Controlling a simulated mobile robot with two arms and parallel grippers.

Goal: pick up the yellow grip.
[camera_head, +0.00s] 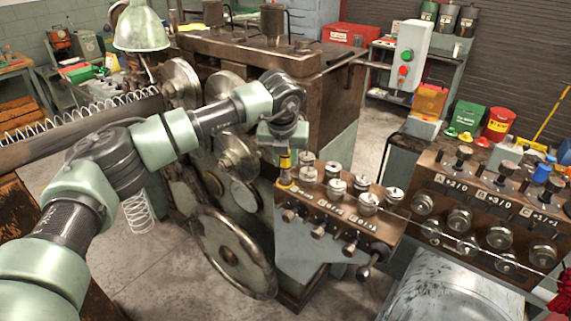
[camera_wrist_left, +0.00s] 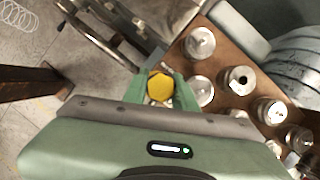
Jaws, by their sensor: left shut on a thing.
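The yellow grip (camera_head: 285,162) is a small yellow piece at the left end of the wooden block with silver knobs. My left gripper (camera_head: 284,152) comes down on it from above and is shut on it. In the left wrist view the round yellow top of the grip (camera_wrist_left: 160,87) sits between the two green fingers (camera_wrist_left: 159,88). The grip's lower end is at the block's top; I cannot tell whether it is clear of it. My right gripper is not in view.
Several silver knobs (camera_head: 336,188) stand close to the right of the grip on the brown block (camera_head: 345,222). A large handwheel (camera_head: 232,253) is at lower left. A control box with buttons (camera_head: 408,55) stands behind.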

